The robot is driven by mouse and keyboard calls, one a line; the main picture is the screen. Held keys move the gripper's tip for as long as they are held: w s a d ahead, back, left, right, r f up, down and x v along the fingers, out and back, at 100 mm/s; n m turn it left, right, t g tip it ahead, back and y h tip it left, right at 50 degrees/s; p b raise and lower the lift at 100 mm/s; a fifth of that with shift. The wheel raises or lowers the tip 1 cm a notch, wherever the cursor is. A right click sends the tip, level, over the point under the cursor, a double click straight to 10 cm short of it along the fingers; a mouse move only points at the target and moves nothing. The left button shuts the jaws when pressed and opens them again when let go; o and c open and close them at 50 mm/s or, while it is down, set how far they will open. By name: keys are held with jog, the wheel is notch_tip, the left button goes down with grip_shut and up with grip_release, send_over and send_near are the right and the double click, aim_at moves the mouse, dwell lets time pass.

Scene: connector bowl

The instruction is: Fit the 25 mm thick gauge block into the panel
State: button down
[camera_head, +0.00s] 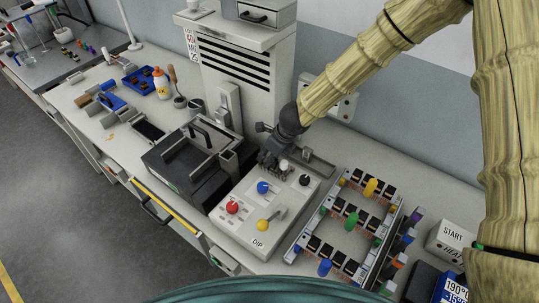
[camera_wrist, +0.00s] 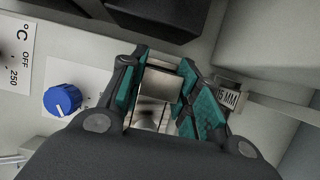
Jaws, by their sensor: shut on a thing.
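My gripper (camera_head: 272,163) is over the back part of the white control panel (camera_head: 243,225), near its blue knob. In the wrist view my gripper (camera_wrist: 160,100) has its teal-padded fingers closed on a shiny metal block (camera_wrist: 160,83), which I take for the gauge block. A reflective surface shows just below the block between the fingers; I cannot tell whether the block touches or enters the panel. A small label ending in "5 MM" (camera_wrist: 228,97) shows right of the fingers, partly hidden. The block cannot be made out in the head view.
A black device (camera_head: 190,165) stands left. A connector rack (camera_head: 345,225) stands right. A vented white tower (camera_head: 240,75) rises behind.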

jog(key=shift+s+d+f+b, duration=0.15)
jog(key=shift+s+f+b, duration=0.15)
jog(key=shift+f+b, duration=0.2)
jog(key=c, duration=1.3)
grip_release()
jog(key=shift+f, duration=0.1)
jog(key=shift+o, duration=1.2)
jog(key=shift+f, duration=0.1)
jog(key=shift+w+f, duration=0.15)
jog(key=shift+f, duration=0.05)
jog(key=shift+r, duration=0.25)
jog(key=shift+w+r+p, duration=0.1)
jog(key=shift+r+p, duration=0.3)
jog(key=shift+r, duration=0.1)
jog(key=p+v, duration=0.1)
jog(key=v, duration=1.1)
jog(key=shift+r, duration=0.25)
